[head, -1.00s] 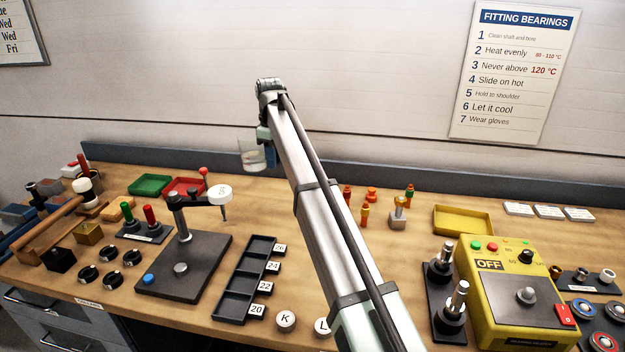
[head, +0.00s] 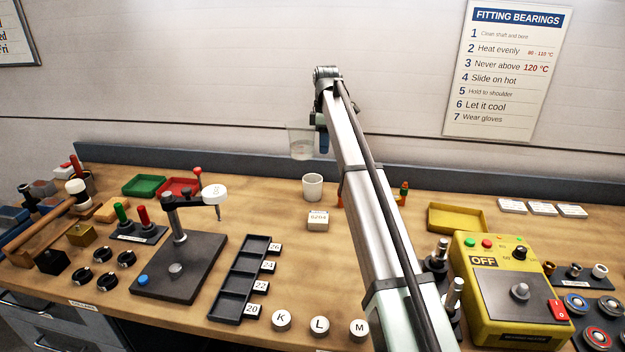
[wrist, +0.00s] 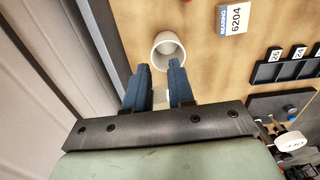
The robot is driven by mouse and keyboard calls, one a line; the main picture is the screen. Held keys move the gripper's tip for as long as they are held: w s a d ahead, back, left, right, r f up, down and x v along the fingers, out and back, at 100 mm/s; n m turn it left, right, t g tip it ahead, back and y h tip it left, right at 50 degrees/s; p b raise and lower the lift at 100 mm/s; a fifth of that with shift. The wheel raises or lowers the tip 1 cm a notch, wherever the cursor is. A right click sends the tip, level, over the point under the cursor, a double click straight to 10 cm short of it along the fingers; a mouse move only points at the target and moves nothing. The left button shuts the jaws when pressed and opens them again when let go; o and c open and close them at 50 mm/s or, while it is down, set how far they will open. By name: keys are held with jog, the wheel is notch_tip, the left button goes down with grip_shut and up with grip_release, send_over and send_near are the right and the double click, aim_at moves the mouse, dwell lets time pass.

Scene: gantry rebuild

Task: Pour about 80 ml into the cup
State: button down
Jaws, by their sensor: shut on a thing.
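A white cup (head: 313,187) stands upright on the bench towards the back. My gripper (head: 322,143) is shut on a clear beaker (head: 301,144) and holds it in the air above and slightly left of the cup in the head view. The beaker looks about upright; some clear liquid seems to show low in it, but the level is hard to read. In the wrist view the cup (wrist: 168,48) shows open and looks empty just beyond my fingertips (wrist: 162,72). The beaker is mostly hidden there between the blue fingers.
A small box marked 6204 (head: 318,220) stands just in front of the cup. A black fixture with a white knob (head: 214,194) is to the left. A black slotted tray (head: 242,280) lies nearer. A yellow heater (head: 515,290) is at right. The back ledge (head: 230,163) runs behind.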

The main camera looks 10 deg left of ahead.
jog(key=w+d+n, duration=0.2)
jog(key=w+d, duration=0.1)
jog(key=d, duration=0.6)
jog(key=w+d+n, duration=0.1)
jog(key=w+d, duration=0.1)
jog(key=d, duration=0.6)
notch_tip(320, 180, down, 8)
jog(key=shift+r+h, duration=0.15)
jog(key=shift+h, duration=0.15)
jog(key=s+a+r+t+h, duration=0.2)
jog(key=a+h, duration=0.4)
jog(key=h, duration=0.3)
jog(key=shift+a+r+t, duration=0.3)
jog(key=shift+r+t, duration=0.2)
jog(key=shift+r, duration=0.8)
jog(key=shift+a+r+h, duration=0.1)
jog(key=shift+r+h, duration=0.15)
jog(key=shift+h, duration=0.15)
jog(key=shift+s+a+r+t+h, duration=0.15)
jog(key=shift+a+t+h, duration=0.15)
jog(key=shift+a+h, duration=0.4)
